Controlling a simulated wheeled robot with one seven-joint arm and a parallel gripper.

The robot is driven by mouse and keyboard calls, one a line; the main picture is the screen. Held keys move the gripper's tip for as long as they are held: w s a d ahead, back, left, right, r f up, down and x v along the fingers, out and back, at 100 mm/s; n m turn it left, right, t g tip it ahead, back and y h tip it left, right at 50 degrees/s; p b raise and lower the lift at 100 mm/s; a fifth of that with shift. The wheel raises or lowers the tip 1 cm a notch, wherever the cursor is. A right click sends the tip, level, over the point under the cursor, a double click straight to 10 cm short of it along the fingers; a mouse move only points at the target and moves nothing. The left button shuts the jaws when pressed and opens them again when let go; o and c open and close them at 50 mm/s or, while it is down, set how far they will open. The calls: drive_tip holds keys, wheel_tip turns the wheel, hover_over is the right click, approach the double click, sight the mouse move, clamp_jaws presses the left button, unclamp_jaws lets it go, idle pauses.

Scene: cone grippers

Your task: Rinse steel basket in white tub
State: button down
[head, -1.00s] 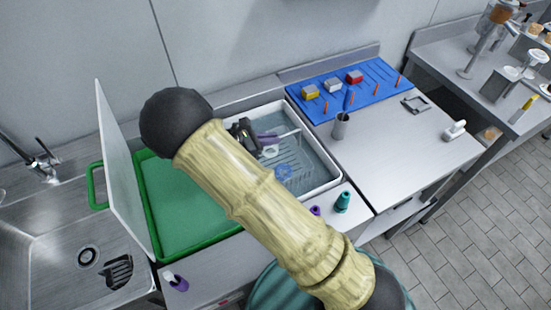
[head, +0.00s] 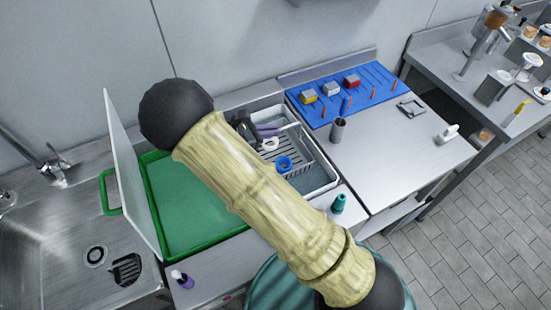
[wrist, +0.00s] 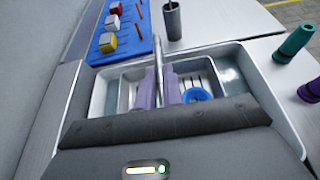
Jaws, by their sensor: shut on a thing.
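The white tub (head: 334,188) holds water and stands on the counter at the middle of the head view. The slatted steel basket (head: 298,165) is inside the tub's outline, raised so that its rim and contents look above the water. I cannot tell whether its underside is clear. A blue ring (head: 284,163) and a white ring (head: 270,144) lie in it. My gripper (wrist: 159,88), with purple fingers, is shut on the basket's upright bar or handle (wrist: 158,55) in the wrist view. My arm hides the tub's near left part in the head view.
A green tray (head: 190,205) with a white upright panel (head: 130,170) is left of the tub. A blue board (head: 335,95) with blocks and orange pegs, and a steel cup (head: 338,130), are right of it. A teal bottle (head: 338,204) stands near the front.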

drive_tip(key=shift+r+p, duration=3.05)
drive_tip(key=shift+r, duration=0.85)
wheel_tip(320, 180, up, 4)
drive_tip(key=p, duration=0.3)
drive_tip(key=shift+p, duration=0.3)
